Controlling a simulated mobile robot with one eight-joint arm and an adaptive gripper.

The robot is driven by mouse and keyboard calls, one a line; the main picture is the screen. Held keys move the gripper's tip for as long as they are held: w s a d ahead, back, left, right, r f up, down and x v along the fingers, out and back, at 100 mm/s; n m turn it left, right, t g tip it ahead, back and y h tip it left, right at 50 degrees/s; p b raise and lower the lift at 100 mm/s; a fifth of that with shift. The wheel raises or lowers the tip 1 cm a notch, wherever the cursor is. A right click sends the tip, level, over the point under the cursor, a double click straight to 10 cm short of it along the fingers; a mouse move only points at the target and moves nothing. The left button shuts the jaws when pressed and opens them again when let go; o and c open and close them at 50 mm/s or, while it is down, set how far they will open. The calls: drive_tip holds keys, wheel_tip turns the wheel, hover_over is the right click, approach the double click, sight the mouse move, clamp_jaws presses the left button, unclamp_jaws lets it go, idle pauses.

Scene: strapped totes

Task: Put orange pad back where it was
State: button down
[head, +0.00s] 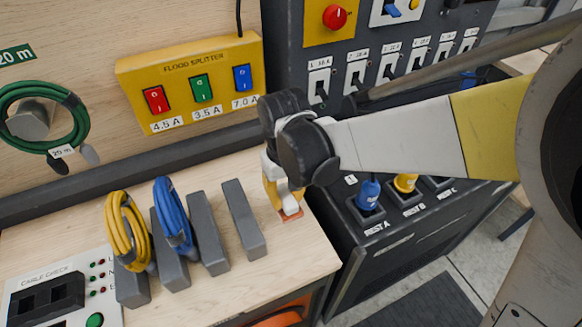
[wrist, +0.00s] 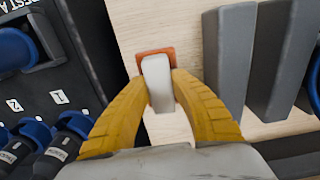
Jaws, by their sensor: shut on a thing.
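The orange pad (head: 291,216) shows as a small flat orange piece at the right part of the wooden bench top, close to its right edge. In the wrist view its orange rim (wrist: 142,55) shows around the far end of a light grey block (wrist: 157,82). My gripper (head: 287,200) points down there, its yellow fingers closed on the sides of the grey block; the gripper also shows in the wrist view (wrist: 160,95). The pad is at or just above the wood; I cannot tell if it touches. Part of it is hidden by the block.
Grey upright dividers (head: 243,218) stand left of my gripper, with yellow (head: 127,232) and blue (head: 174,217) cable coils hung farther left. The yellow flood splitter box (head: 190,82) is behind. A black case (head: 410,225) with blue and yellow plugs lies right of the bench edge.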

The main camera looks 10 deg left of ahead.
wheel_tip(320, 180, down, 4)
drive_tip(key=shift+a+f+b, duration=0.1)
drive_tip(key=shift+f+b, duration=0.1)
drive_tip(key=shift+b, duration=0.85)
drive_tip(key=shift+r, duration=0.15)
drive_tip(key=c, duration=1.6)
unclamp_jaws()
drive_tip(key=shift+f, duration=0.2)
drive_tip(key=o, duration=0.4)
drive_tip(key=shift+c, duration=0.2)
